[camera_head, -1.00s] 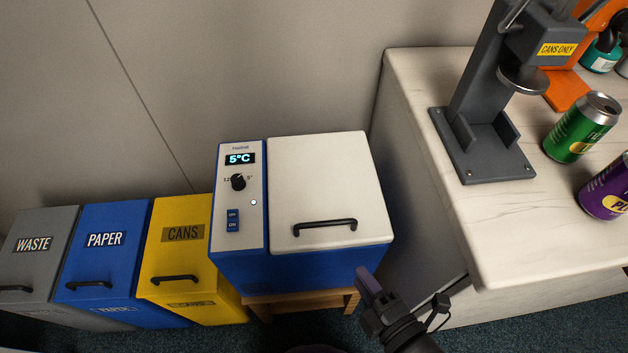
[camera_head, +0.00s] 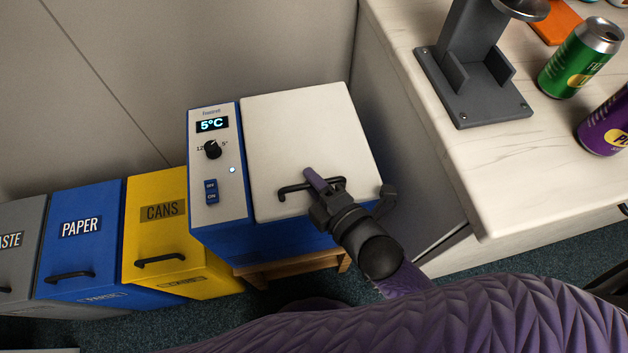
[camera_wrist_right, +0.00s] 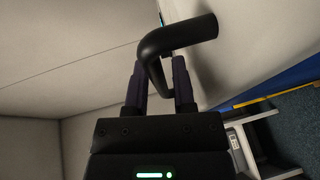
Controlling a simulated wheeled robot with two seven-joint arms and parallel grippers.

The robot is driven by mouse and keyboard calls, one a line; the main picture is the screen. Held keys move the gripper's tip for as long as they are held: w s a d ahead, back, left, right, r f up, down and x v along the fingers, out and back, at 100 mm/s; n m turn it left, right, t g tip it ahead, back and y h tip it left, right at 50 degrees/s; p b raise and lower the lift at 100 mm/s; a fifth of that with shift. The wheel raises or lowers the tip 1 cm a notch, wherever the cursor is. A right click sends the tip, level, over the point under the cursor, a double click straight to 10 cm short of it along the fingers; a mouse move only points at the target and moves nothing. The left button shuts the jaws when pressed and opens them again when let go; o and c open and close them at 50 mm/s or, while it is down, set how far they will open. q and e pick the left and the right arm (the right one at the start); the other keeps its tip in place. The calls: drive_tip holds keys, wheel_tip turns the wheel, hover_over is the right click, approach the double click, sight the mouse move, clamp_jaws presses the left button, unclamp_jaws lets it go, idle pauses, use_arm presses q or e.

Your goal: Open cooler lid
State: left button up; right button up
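The cooler (camera_head: 215,230) is a blue box with a white lid (camera_head: 300,130) that lies closed. A black bar handle (camera_head: 292,190) is fixed near the lid's front edge. My right gripper (camera_head: 318,182) is at the right part of this handle. In the right wrist view the handle (camera_wrist_right: 190,36) passes between the two purple fingers (camera_wrist_right: 160,82), one on each side. Whether the fingers press on the bar or only stand around it is unclear. My left gripper is out of view.
A control panel reading 5°C (camera_head: 212,125) is left of the lid. Yellow cans (camera_head: 155,225), blue paper (camera_head: 75,240) and grey waste (camera_head: 22,240) bins stand further left. A counter (camera_head: 480,190) at right carries a grey press (camera_head: 475,95), a green can (camera_head: 580,58) and a purple can (camera_head: 605,125).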

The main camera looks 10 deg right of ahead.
clamp_jaws()
idle(0.3)
idle(1.1)
